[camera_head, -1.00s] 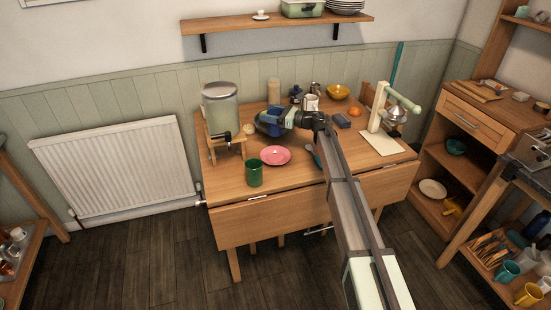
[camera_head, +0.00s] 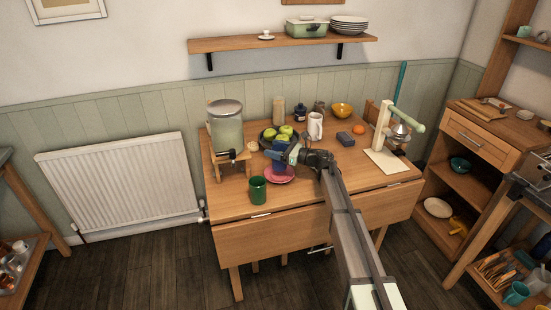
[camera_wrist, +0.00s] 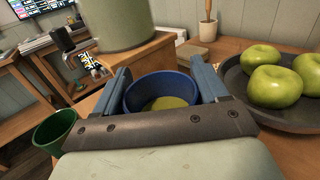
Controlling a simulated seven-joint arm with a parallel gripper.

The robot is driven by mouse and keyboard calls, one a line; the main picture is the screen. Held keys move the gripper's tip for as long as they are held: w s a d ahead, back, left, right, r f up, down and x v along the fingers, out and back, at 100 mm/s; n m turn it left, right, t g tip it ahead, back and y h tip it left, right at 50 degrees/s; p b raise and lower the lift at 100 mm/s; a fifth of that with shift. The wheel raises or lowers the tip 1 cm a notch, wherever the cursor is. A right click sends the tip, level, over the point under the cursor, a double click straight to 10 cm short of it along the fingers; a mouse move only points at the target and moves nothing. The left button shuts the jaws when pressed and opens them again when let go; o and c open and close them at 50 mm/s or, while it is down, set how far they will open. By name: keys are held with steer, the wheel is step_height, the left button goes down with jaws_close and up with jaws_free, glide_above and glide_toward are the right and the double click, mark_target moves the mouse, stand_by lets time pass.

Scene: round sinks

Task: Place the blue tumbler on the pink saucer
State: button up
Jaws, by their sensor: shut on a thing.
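The blue tumbler (camera_head: 278,158) is upright between the fingers of my gripper (camera_head: 284,152). In the wrist view my gripper (camera_wrist: 163,85) has a finger on each side of the tumbler (camera_wrist: 160,92), whose open top and yellowish inside show. The pink saucer (camera_head: 283,176) lies on the wooden table. The tumbler is at the saucer, over its back part in the head view. I cannot tell whether its base touches the saucer. The saucer is hidden in the wrist view.
A green cup (camera_head: 258,190) stands just left of the saucer. A dark bowl of green apples (camera_head: 270,134) is right behind. A drink dispenser (camera_head: 226,132) on a wooden stand is at the left, and a white mug (camera_head: 315,126) is behind my gripper. The table's front right is clear.

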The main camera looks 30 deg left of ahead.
steer(key=shift+f, duration=1.95)
steer(key=shift+f, duration=0.1)
steer(key=o, duration=1.7)
steer(key=shift+d, duration=0.2)
steer(key=d, duration=1.1)
steer(key=shift+w+d, duration=0.3)
steer(key=shift+w, duration=0.1)
